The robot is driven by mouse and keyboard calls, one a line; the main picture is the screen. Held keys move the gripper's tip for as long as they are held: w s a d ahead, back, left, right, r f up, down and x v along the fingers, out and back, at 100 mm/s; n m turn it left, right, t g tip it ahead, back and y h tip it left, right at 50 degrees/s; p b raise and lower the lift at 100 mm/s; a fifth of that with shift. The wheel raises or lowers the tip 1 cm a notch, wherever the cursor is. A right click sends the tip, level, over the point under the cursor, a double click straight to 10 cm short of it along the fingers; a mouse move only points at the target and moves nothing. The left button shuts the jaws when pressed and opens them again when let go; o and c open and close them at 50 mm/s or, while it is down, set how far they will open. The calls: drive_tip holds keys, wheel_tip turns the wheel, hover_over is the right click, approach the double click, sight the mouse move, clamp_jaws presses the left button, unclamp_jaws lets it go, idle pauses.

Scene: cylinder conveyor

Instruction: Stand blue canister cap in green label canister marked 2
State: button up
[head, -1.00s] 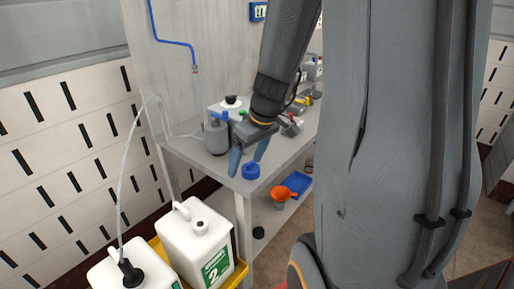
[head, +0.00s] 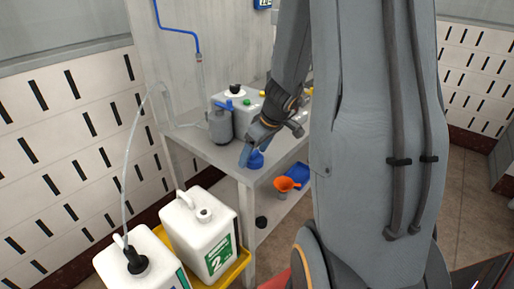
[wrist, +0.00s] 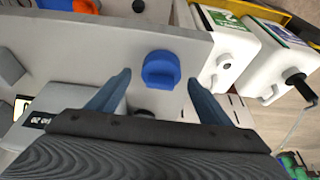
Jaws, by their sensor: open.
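The blue canister cap (head: 255,159) stands on the grey bench near its front corner. In the wrist view the cap (wrist: 161,69) sits beyond and between the two blue fingertips. My gripper (wrist: 158,92) is open and empty, pointing down toward the cap; in the head view the gripper (head: 249,152) partly overlaps it. The white canister with the green label marked 2 (head: 207,232) stands in a yellow tray below the bench. Its neck (head: 204,214) shows without a cap, and it also shows in the wrist view (wrist: 225,42).
A second white canister (head: 140,270) with a black cap and hose stands beside it in the yellow tray (head: 236,266). The bench (head: 200,146) holds a grey bottle (head: 221,127) and a white container (head: 240,101). An orange funnel (head: 285,184) and blue tray (head: 298,175) are on the lower shelf.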

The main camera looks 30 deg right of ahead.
drive_tip(key=shift+f, duration=0.1)
drive_tip(key=c, duration=1.2)
drive_tip(key=shift+o, duration=0.2)
drive_tip(key=shift+r+p, duration=0.85)
drive_tip(key=shift+r, duration=0.65)
